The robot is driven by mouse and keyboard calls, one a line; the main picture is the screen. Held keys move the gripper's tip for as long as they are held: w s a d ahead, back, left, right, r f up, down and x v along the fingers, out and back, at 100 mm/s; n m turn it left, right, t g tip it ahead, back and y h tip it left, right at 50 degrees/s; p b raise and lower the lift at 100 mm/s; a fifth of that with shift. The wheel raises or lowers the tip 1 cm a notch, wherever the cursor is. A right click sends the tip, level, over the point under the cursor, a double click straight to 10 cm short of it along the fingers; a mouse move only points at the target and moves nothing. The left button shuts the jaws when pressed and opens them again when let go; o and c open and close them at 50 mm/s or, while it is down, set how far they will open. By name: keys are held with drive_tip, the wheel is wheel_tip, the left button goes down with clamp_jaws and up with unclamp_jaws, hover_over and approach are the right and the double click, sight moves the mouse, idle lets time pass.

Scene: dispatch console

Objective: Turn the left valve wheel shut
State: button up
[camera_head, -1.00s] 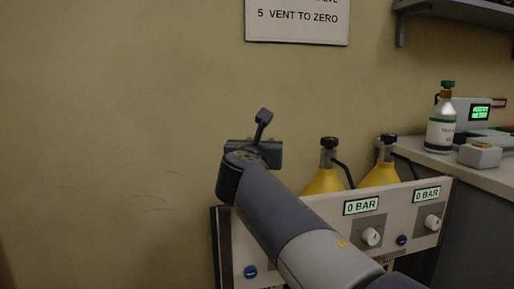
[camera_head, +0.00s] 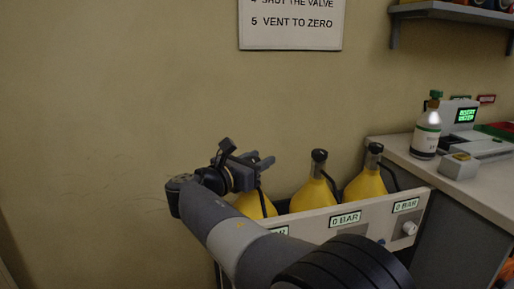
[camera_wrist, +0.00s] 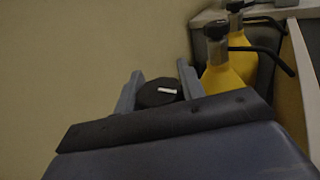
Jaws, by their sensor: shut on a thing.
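The left valve wheel (camera_wrist: 158,93) is a dark round knob with a white mark on its top. In the wrist view it sits between the two fingers of my gripper (camera_wrist: 159,80), which is shut on it. In the head view my gripper (camera_head: 264,160) is at the top of the left yellow cylinder (camera_head: 255,203) and hides its wheel. How far the wheel is turned, I cannot tell.
The middle cylinder (camera_head: 314,193) and right cylinder (camera_head: 366,184) stand to the right, with dark tops and hoses. A white panel (camera_head: 300,224) with 0 BAR displays runs in front. A counter (camera_head: 440,172) holds a bottle (camera_head: 427,135). Bare wall is on the left.

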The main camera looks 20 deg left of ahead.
drive_tip(key=shift+f, duration=0.1)
idle(0.5)
drive_tip(key=o, duration=1)
drive_tip(key=shift+s+p, duration=0.1)
drive_tip(key=shift+p, duration=0.2)
drive_tip(key=p+v, duration=0.2)
drive_tip(key=v, duration=0.8)
drive_tip(key=shift+s+a, duration=0.25)
drive_tip(key=b+x, duration=0.2)
drive_tip(key=x, duration=0.9)
drive_tip(key=shift+d+b, duration=0.1)
drive_tip(key=shift+b, duration=0.2)
drive_tip(key=shift+s, duration=0.1)
